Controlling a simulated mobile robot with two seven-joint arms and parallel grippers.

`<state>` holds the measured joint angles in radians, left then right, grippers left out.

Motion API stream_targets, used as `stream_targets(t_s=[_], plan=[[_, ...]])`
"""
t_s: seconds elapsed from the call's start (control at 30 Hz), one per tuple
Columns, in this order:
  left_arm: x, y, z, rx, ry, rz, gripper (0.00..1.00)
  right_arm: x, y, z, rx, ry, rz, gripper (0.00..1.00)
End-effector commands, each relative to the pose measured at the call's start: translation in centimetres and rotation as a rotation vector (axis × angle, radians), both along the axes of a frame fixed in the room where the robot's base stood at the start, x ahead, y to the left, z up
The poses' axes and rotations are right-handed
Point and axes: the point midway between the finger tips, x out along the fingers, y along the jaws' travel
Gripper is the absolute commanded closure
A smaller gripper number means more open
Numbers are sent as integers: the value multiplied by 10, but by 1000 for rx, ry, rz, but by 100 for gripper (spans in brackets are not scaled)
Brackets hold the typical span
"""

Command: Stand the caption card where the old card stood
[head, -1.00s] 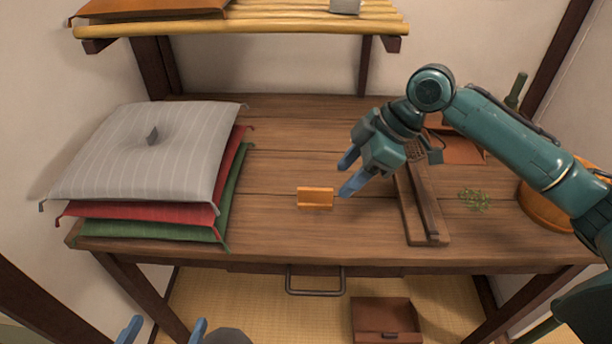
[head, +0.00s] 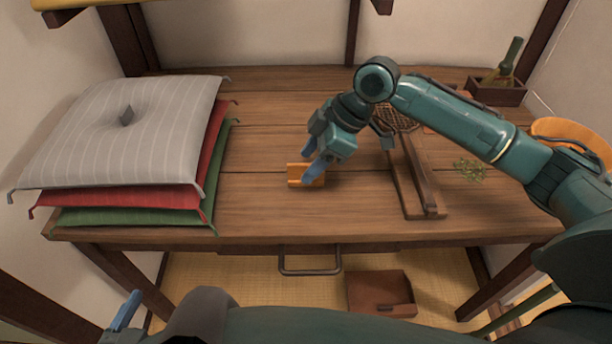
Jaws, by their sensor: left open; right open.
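A small orange piece (head: 294,176), which looks like the caption card or its stand, is on the wooden table (head: 262,212) near its front middle. No writing on it can be made out. My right gripper (head: 309,160) is open, with its blue fingers pointing down and left at the orange piece. One finger covers part of the piece; I cannot tell whether they touch. My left gripper (head: 124,312) is low at the bottom left, below the table's front edge, open and away from the piece. No second card can be told apart.
Grey, red and green cushions (head: 120,140) are stacked on the left. A long wooden tool (head: 415,185), green bits (head: 469,168) and an orange round tub (head: 570,135) are to the right. A brown box (head: 381,292) sits below the table. The front strip of table is clear.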

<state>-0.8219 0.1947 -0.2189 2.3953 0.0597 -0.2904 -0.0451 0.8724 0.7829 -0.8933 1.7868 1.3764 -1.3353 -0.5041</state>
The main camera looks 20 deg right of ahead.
Motion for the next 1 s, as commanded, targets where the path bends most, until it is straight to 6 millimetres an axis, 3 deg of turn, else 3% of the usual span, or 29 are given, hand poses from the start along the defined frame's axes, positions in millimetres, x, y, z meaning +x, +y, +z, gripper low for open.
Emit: stream_targets(t_s=[0.2, 0.47, 1.0], plan=[[5, -5, -7, 15, -10, -16, 13, 6, 17, -30, 0, 2, 3, 47], [5, -8, -7, 16, -5, -23, 13, 7, 18, -32, 0, 0, 1, 47], [5, -5, -7, 19, -7, -17, 13, 7, 18, -32, -1, 1, 1, 91]])
